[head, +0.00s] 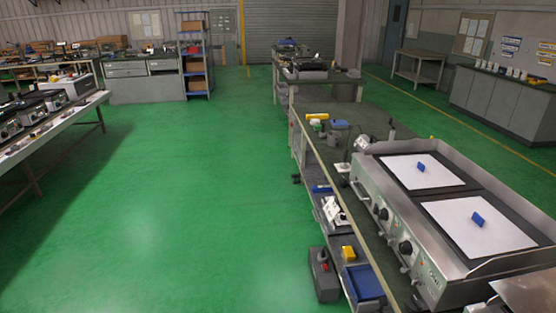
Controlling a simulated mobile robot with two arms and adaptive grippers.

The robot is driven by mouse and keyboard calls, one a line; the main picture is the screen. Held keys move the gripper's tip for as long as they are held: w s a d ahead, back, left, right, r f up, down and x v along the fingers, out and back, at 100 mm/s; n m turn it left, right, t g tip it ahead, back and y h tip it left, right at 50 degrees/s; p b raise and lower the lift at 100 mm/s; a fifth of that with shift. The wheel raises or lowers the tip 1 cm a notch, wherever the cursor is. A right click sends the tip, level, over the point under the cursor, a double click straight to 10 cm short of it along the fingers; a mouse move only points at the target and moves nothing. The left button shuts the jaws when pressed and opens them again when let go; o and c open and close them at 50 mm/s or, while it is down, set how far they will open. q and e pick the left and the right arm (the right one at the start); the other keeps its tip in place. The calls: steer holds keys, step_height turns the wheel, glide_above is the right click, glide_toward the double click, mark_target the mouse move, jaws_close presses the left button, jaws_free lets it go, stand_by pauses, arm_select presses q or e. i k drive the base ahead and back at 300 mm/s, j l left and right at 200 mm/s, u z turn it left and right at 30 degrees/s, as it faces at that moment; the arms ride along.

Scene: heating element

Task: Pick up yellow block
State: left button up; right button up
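A small yellow object (317,116) lies near the left edge of the workbench top (350,118), beyond the griddle. A second yellow object (348,253) sits low at the bench's left side, near a blue bin. Both are small in the picture, and I cannot tell which is the yellow block. Neither of my grippers is in view.
A steel griddle (382,212) with knobs and two white plates, each with a blue block, fills the right. A blue bin (364,283) and a dark red-topped box (323,275) are low at the bench's left side. Green floor (180,200) is clear to the left.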

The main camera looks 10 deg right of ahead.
mark_target(349, 254)
steer(key=i+z, duration=0.15)
steer(key=i, duration=0.3)
steer(key=i+j+z, duration=0.1)
steer(key=i, duration=0.35)
steer(key=i+j+z, duration=0.15)
steer(key=i, duration=0.3)
steer(key=i+j+z, duration=0.15)
steer(key=i, duration=0.3)
